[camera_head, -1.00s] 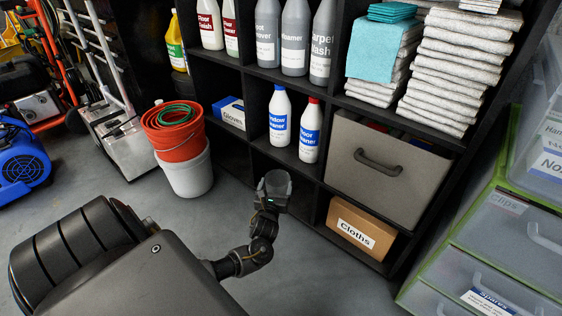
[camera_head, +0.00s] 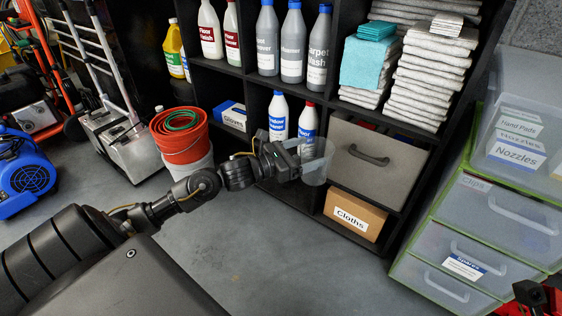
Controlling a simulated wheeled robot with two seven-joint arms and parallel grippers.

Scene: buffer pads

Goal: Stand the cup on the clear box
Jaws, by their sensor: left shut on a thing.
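My left gripper (camera_head: 298,156) is shut on the cup (camera_head: 318,166), a see-through, greyish tumbler. It holds the cup roughly upright in the air, in front of the black shelf. The fingers hide part of the cup's left side. The clear box (camera_head: 537,92) is a see-through bin at the right edge, with a "Nozzles" label. It sits on top of a stack of clear drawers with green frames. The cup is well to the left of the box and apart from it. My right gripper does not show.
The black shelf holds bottles, folded towels (camera_head: 430,80), a grey fabric bin (camera_head: 370,168) and a cardboard "Cloths" box (camera_head: 353,215). The drawer stack (camera_head: 480,235) stands right of it. Red and white buckets (camera_head: 182,140) stand at left. The floor in front is open.

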